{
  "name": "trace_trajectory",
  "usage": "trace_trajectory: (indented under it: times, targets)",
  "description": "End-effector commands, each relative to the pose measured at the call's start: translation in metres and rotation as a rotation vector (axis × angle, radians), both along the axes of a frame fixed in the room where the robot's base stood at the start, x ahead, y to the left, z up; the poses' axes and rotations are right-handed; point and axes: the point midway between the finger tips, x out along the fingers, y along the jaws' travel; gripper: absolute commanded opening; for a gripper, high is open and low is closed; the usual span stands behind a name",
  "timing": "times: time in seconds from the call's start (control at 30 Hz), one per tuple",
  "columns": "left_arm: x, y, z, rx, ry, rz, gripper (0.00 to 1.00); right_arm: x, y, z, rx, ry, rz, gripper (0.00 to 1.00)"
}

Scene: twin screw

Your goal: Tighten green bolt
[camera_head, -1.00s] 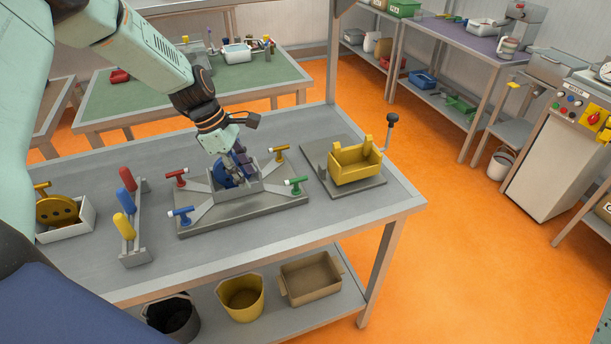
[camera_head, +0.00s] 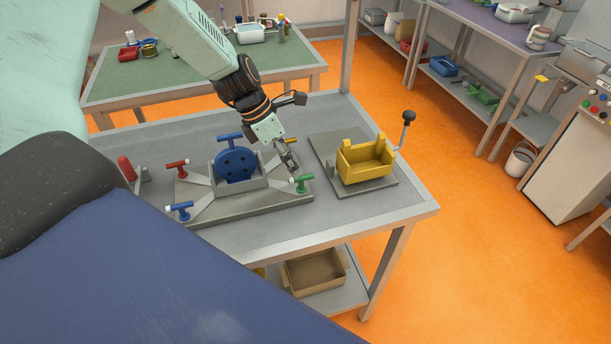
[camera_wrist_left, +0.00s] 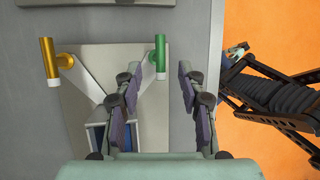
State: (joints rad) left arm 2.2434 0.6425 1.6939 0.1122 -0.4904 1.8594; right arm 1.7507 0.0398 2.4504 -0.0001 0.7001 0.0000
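The green bolt (camera_head: 302,184), a T-shaped handle with a white end, sits at the near right corner of the grey fixture plate (camera_head: 215,211). It also shows in the left wrist view (camera_wrist_left: 160,53). My left gripper (camera_head: 292,166) is just above and beside it in the head view. In the left wrist view my left gripper (camera_wrist_left: 160,78) is open, and the green bolt shows in line with the gap between its fingers. I cannot tell whether they touch. A blue round part (camera_head: 236,165) stands in the fixture's central holder. My right gripper is not recognisable in either view.
Red (camera_head: 177,169), blue (camera_head: 181,210) and yellow (camera_wrist_left: 65,60) bolts sit at the other corners. A yellow box (camera_head: 365,162) on a plate with a black-knobbed lever (camera_head: 407,118) stands to the right. A dark jointed part of mine appears at the wrist view's right.

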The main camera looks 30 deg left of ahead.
Motion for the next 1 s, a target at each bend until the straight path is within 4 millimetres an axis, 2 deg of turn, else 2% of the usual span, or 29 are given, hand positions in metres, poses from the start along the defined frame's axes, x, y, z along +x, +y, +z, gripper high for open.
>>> trace_trajectory:
  times: [0.03,0.1,0.3,0.43,0.73,1.0]
  targets:
    - [0.0,-0.003,-0.013,0.003,0.002,-0.003,0.4,0.0,0.0,-0.009,0.0,0.001,0.0,0.4]
    - [0.002,-0.008,-0.024,0.003,0.004,-0.002,0.4,-0.001,0.0,-0.015,0.0,0.002,0.0,0.4]
    - [0.008,-0.018,-0.047,0.003,0.001,-0.003,0.4,0.0,0.0,-0.027,0.0,0.001,0.0,0.4]
    - [0.011,-0.022,-0.053,0.002,0.0,-0.005,0.4,0.0,0.0,-0.03,0.0,0.0,0.0,0.4]
    - [0.015,-0.024,-0.054,0.002,-0.001,-0.007,0.4,0.0,0.0,-0.029,0.0,0.001,0.0,0.4]
    - [0.015,-0.024,-0.054,0.002,-0.001,-0.007,0.18,0.0,0.0,-0.029,0.0,0.0,0.0,0.4]
